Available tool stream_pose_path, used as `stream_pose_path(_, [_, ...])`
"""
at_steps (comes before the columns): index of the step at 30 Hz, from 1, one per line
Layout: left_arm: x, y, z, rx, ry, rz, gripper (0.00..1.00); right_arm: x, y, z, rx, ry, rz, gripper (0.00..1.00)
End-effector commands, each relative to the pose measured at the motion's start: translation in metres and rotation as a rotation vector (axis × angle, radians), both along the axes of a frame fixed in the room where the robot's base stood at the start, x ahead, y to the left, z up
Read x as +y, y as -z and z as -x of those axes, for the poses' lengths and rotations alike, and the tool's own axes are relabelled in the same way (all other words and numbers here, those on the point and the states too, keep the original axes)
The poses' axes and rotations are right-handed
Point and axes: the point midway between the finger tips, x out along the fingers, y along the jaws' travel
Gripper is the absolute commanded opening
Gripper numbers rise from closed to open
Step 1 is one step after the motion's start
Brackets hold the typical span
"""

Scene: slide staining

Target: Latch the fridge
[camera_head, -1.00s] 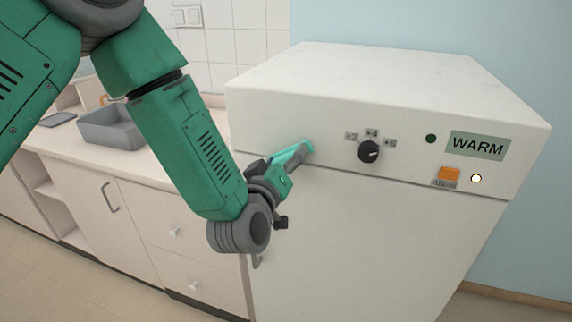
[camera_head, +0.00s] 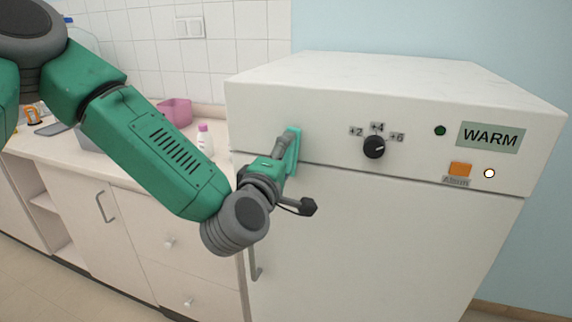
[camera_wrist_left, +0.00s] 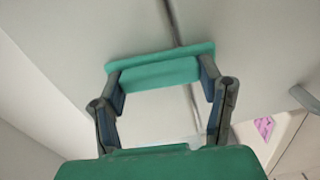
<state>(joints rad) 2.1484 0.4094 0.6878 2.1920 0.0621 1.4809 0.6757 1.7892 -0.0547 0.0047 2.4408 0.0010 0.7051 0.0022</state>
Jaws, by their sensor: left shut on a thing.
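The white fridge (camera_head: 350,240) has its door flush under the control panel, with a thin seam between them. A teal latch bar (camera_head: 295,145) stands near upright on the fridge front at upper left, across that seam. My left gripper (camera_head: 284,150) is shut on the latch. In the left wrist view, the latch (camera_wrist_left: 165,72) lies between the two dark fingers of the left gripper (camera_wrist_left: 162,78), one at each end, and crosses the seam. The gripper hides part of the latch in the head view. My right gripper is in neither view.
The panel carries a black knob (camera_head: 374,147), a WARM display (camera_head: 491,137) and an orange alarm button (camera_head: 460,169). A grey door handle (camera_head: 256,262) is below my wrist. The counter (camera_head: 60,150) at left holds a pink container (camera_head: 175,112) and a bottle (camera_head: 205,139).

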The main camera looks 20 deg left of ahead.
Motion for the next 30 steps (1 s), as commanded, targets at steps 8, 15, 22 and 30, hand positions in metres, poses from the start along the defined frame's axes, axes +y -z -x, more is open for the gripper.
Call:
stream_pose_path(8, [0.0010,0.0033,-0.0003,0.008,-0.001,0.102,0.33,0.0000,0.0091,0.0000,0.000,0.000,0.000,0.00])
stream_pose_path(15, [0.0010,0.0034,-0.0002,0.010,-0.001,0.128,0.33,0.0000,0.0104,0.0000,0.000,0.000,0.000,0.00])
stream_pose_path(22, [0.0009,0.0036,-0.0002,0.011,-0.003,0.130,0.33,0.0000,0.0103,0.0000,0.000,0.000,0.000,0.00])
stream_pose_path(30, [0.0007,0.0028,0.0002,0.009,-0.001,0.129,0.83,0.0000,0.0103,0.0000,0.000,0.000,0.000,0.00])
